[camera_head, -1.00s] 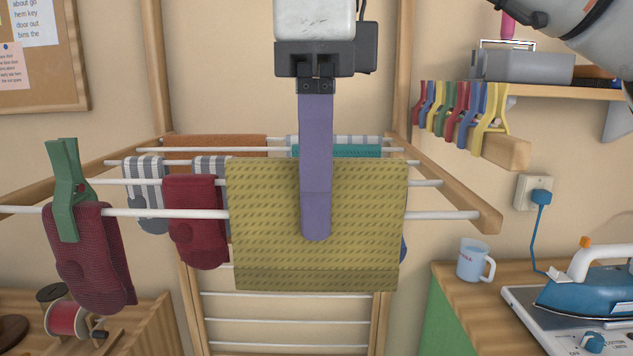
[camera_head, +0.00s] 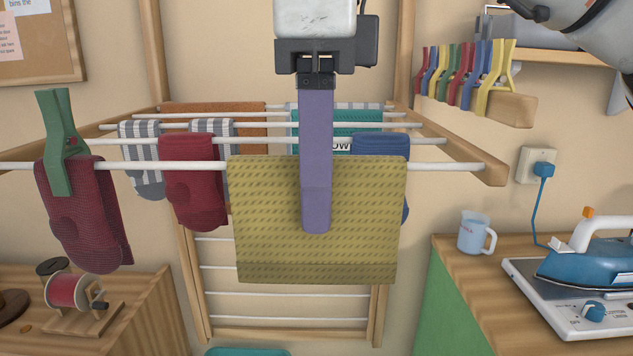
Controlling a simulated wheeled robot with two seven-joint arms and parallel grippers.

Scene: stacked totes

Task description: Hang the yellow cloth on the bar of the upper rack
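The yellow cloth (camera_head: 265,225), with a dark dashed pattern, hangs upright and flat in the middle of the head view. My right gripper (camera_head: 316,225) points down from above, one purple finger lying over the cloth's front; the other finger is hidden. It is shut on the cloth's upper middle. The upper rack's front white bar (camera_head: 440,167) passes behind the cloth, slightly below its top edge. I cannot tell whether the cloth touches the bar. My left gripper is out of view.
A maroon sock (camera_head: 85,215) hangs by a green clip (camera_head: 58,140) at the left. A red sock (camera_head: 192,180), grey striped socks (camera_head: 140,160) and a blue item (camera_head: 382,146) hang farther back. A wooden rail (camera_head: 470,160) edges the rack at right. An iron (camera_head: 590,265) and mug (camera_head: 475,232) stand right.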

